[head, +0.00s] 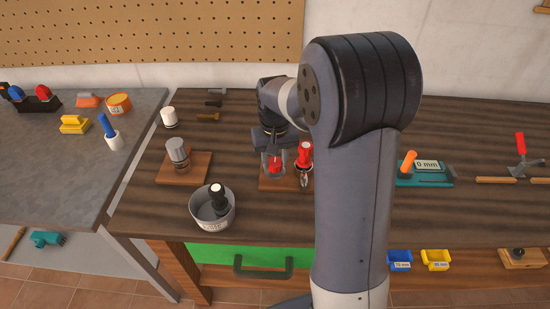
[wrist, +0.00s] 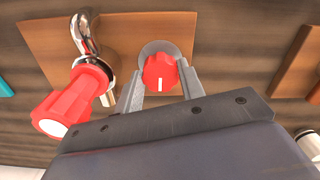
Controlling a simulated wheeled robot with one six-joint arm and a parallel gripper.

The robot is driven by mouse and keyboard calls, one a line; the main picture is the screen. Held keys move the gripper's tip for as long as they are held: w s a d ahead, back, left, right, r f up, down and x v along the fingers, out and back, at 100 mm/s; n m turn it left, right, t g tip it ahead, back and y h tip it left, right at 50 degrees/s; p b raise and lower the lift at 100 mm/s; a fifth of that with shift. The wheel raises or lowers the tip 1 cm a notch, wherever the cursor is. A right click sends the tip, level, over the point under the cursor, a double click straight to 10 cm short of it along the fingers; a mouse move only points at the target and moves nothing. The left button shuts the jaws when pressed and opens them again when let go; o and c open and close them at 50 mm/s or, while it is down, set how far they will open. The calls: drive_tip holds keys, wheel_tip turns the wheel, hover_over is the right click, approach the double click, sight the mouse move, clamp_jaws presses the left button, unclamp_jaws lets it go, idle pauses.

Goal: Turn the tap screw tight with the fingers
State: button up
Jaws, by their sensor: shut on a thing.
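A red round knob (wrist: 160,72) with a white mark, which I take for the tap screw, sits on a grey round base on a wooden board (wrist: 128,25). My gripper (wrist: 159,82) is shut on this knob, with one grey finger on each side. In the head view my gripper (head: 274,160) points down at the red knob (head: 274,167), partly hiding it. A tap with a red handle (wrist: 72,106) and a chrome spout stands just left of my gripper in the wrist view. It also shows right of my gripper in the head view, with its red handle (head: 304,153) on top.

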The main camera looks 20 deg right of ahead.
sight(275, 162)
drive_tip(key=o, duration=1)
drive_tip(key=shift+r, duration=0.1)
wheel_tip(275, 162, up, 11)
drive_tip(key=shift+f, duration=0.2)
wheel_tip(275, 162, down, 11)
drive_tip(key=shift+r, duration=0.2)
drive_tip(key=shift+f+n, duration=0.1)
drive_tip(key=shift+n, duration=0.2)
idle(0.3)
